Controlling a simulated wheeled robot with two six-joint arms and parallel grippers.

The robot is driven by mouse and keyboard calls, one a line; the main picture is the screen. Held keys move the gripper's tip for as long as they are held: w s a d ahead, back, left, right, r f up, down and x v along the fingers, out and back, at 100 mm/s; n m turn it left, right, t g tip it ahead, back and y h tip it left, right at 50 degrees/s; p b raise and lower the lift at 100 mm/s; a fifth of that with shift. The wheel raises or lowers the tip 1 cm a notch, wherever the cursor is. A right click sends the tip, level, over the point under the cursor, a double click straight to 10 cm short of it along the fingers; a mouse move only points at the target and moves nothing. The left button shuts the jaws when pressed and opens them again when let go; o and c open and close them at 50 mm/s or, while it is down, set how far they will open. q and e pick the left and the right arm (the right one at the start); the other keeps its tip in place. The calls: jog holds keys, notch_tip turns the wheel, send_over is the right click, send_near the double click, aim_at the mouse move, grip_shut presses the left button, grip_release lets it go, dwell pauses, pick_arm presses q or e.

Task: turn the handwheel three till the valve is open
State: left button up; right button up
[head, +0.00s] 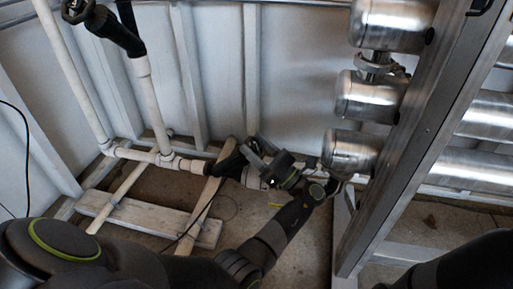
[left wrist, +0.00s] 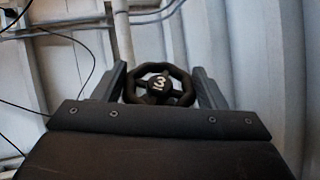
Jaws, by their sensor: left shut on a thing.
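Handwheel three (left wrist: 159,85) is a black spoked wheel with a white underlined 3 on its hub, in the middle of the left wrist view. The two fingers of my left gripper (left wrist: 160,74) stand on either side of its rim and are shut on it. In the head view my left gripper (head: 262,157) is at the low pipe by the wall, at the black valve body (head: 230,164). There the gripper largely hides the wheel. My right gripper is out of view; only part of my right arm shows at the lower right.
Another black handwheel (head: 77,10) tops a white standpipe at the upper left. Steel cylinders (head: 350,152) and a metal frame post (head: 405,150) stand close right of my left gripper. White pipes and a board (head: 150,218) lie low at the left. A thin cable hangs far left.

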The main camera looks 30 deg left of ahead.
pick_arm(q)
jog(key=shift+w, duration=0.1)
jog(key=o, duration=0.9)
